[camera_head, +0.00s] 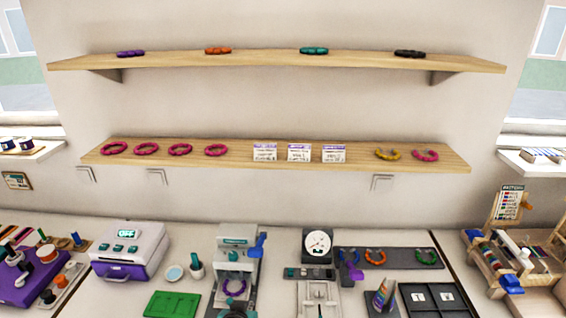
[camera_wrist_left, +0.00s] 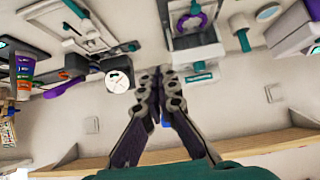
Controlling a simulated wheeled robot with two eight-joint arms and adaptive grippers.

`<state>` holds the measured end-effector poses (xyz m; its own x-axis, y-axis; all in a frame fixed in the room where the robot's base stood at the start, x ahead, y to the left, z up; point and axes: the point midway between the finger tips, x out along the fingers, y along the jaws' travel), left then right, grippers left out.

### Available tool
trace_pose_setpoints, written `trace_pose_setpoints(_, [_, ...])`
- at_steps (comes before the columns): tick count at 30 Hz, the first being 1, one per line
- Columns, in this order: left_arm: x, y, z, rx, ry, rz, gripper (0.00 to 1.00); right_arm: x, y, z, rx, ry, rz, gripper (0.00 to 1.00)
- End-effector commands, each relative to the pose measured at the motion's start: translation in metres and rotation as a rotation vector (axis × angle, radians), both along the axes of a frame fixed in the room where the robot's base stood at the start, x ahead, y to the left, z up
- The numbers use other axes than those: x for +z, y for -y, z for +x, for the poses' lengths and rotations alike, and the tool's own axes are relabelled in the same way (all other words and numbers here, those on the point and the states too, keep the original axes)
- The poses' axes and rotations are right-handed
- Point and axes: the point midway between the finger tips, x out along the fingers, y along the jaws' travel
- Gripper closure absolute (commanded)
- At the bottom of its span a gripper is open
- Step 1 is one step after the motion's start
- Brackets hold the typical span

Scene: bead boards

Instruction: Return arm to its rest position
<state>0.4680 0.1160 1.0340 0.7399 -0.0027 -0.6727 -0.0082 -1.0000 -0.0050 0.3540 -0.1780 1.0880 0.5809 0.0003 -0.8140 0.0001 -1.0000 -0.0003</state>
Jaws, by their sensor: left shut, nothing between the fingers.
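My left gripper (camera_wrist_left: 158,75) shows in the left wrist view, its two dark jointed fingers closed together at the tips with nothing between them. The tips point toward the workbench, and a wooden shelf edge (camera_wrist_left: 265,143) crosses behind the fingers. The wrist picture looks upside down. I make out neither gripper in the head view. My right gripper is in neither view.
The upper shelf (camera_head: 280,62) and lower shelf (camera_head: 350,153) carry rings and bracelets. On the bench stand a white-purple machine (camera_head: 128,252), a press (camera_head: 237,262), a dial gauge (camera_head: 318,243) and a grey board with bracelets (camera_head: 400,253). A green tray (camera_head: 172,304) lies in front.

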Motion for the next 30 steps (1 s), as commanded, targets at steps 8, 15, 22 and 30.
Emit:
trace_pose_setpoints(8, [0.004,-0.041,-0.049,0.023,-0.11,0.009,1.0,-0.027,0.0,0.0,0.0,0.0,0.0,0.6])
trace_pose_setpoints(15, [0.007,-0.059,-0.099,0.017,-0.193,0.001,1.0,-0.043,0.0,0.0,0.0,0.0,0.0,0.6])
trace_pose_setpoints(22, [0.009,-0.062,-0.114,0.009,-0.214,-0.004,1.0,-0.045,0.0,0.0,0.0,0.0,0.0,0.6])
trace_pose_setpoints(30, [0.01,-0.062,-0.114,0.009,-0.214,-0.004,1.0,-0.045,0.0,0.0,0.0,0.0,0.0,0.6])
